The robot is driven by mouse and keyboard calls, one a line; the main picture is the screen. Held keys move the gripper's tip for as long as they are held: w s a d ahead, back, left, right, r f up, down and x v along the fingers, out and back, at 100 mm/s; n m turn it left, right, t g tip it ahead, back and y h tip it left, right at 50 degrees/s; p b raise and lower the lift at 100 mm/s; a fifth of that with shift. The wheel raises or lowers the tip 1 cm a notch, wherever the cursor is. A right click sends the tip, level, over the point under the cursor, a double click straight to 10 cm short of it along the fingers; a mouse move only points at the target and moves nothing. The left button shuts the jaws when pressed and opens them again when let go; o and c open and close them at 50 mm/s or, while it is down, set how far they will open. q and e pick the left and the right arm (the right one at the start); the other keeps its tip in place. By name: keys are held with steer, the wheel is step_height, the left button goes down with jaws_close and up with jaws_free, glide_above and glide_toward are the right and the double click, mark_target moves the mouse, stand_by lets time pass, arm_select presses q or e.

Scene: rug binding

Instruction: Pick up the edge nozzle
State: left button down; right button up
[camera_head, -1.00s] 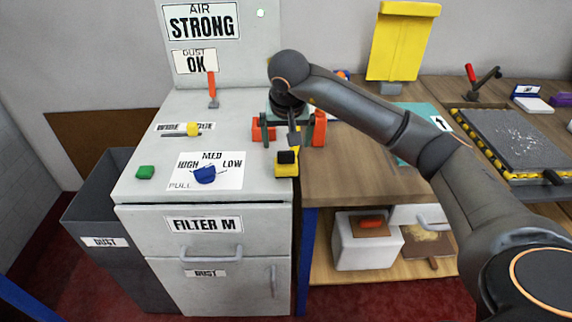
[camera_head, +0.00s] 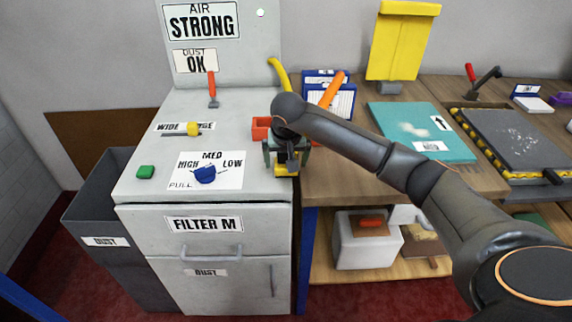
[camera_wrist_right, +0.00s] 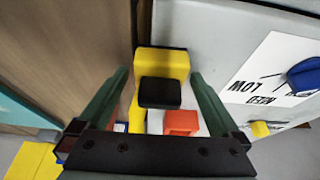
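A yellow piece (camera_wrist_right: 162,60) with a black block (camera_wrist_right: 160,93) sits at the right edge of the grey cabinet top. In the head view only its yellow front (camera_head: 286,171) shows below my gripper. I cannot tell for certain that it is the edge nozzle. My right gripper (camera_head: 285,160) is over it, pointing down. In the right wrist view the fingers of the gripper (camera_wrist_right: 157,80) are apart, one on each side of the piece, with gaps. An orange piece (camera_wrist_right: 182,122) also shows between them. My left gripper is not in view.
The cabinet top carries a green button (camera_head: 145,172), a blue knob (camera_head: 205,175), a yellow-tipped switch (camera_head: 193,129) and a red-handled lever (camera_head: 212,90). An orange holder (camera_head: 261,127) stands behind my gripper. The wooden bench (camera_head: 340,185) at the right has a teal mat (camera_head: 420,130).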

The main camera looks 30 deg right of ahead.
steer(key=c, duration=1.5)
steer(key=shift+o, duration=0.2)
steer(key=shift+r, duration=0.1)
steer(key=shift+r, duration=0.5)
step_height(320, 180, up, 3)
steer(key=shift+a+f, duration=0.1)
steer(key=shift+f, duration=0.05)
steer(key=s+a+r, duration=0.8)
steer(key=s+r, duration=0.1)
steer(key=s, duration=0.2)
steer(key=shift+s, duration=0.15)
steer(key=o, duration=1.1)
steer(key=shift+c, duration=0.2)
steer(key=c, duration=0.7)
steer(key=shift+d, duration=0.1)
steer(key=shift+c, duration=0.5)
